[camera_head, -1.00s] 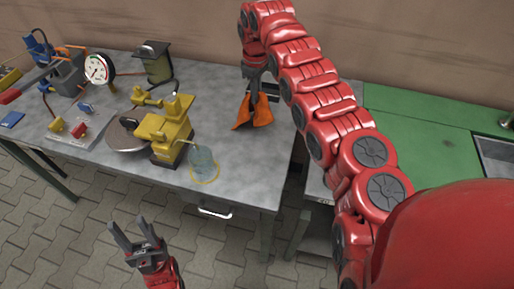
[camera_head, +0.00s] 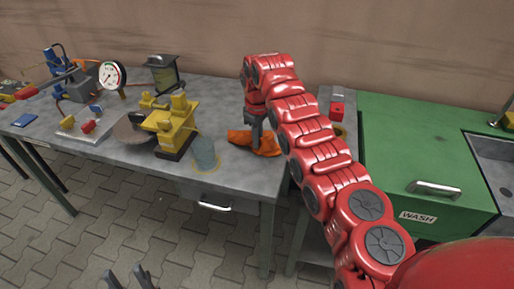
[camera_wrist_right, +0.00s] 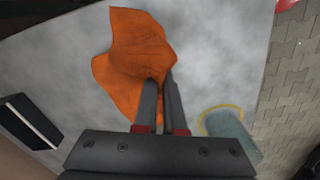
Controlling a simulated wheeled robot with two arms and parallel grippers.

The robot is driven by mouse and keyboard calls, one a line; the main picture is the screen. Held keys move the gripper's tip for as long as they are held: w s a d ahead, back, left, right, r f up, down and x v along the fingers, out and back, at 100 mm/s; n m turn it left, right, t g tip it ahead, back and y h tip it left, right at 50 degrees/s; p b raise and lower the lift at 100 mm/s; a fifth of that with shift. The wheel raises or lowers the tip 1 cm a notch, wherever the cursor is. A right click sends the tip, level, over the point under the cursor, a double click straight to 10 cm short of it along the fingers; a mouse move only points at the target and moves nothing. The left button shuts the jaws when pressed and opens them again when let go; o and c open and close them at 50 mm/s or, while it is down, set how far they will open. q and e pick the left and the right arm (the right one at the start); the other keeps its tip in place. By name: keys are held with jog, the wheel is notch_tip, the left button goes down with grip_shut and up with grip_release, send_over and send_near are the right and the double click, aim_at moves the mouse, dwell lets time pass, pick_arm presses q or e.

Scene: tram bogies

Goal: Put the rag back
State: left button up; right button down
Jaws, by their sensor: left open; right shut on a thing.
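The orange rag (camera_head: 266,148) lies spread on the grey workbench (camera_head: 222,115), towards its right end. My right gripper (camera_head: 257,140) points down at it from above. In the right wrist view the rag (camera_wrist_right: 133,55) is pinched between the fingertips of my right gripper (camera_wrist_right: 163,82), and much of it lies flat on the bench around them. My left gripper (camera_head: 128,276) is open and empty at the bottom edge of the head view, low in front of the bench; its lower part is cut off.
A glass jar (camera_head: 204,153) stands near the bench's front edge, beside a yellow machine (camera_head: 174,125). A dial gauge (camera_head: 112,75) and a lantern-like device (camera_head: 163,74) stand further left. A green wash cabinet (camera_head: 420,150) with a sink is on the right.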

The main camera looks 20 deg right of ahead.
jog(key=shift+f, duration=0.1)
jog(key=c, duration=0.6)
grip_release()
jog(key=shift+s+r+b, duration=0.2)
jog(key=shift+r+b, duration=0.1)
jog(key=shift+r, duration=0.3)
jog(key=shift+s+r+p, duration=0.15)
jog(key=shift+r+p, duration=0.3)
jog(key=shift+r, duration=0.3)
jog(key=s+a+r+p, duration=0.1)
jog(key=s+r+p, duration=0.2)
jog(key=r+p, duration=0.2)
notch_tip(320, 180, up, 2)
jog(key=shift+s+r, duration=0.15)
jog(key=shift+r, duration=0.05)
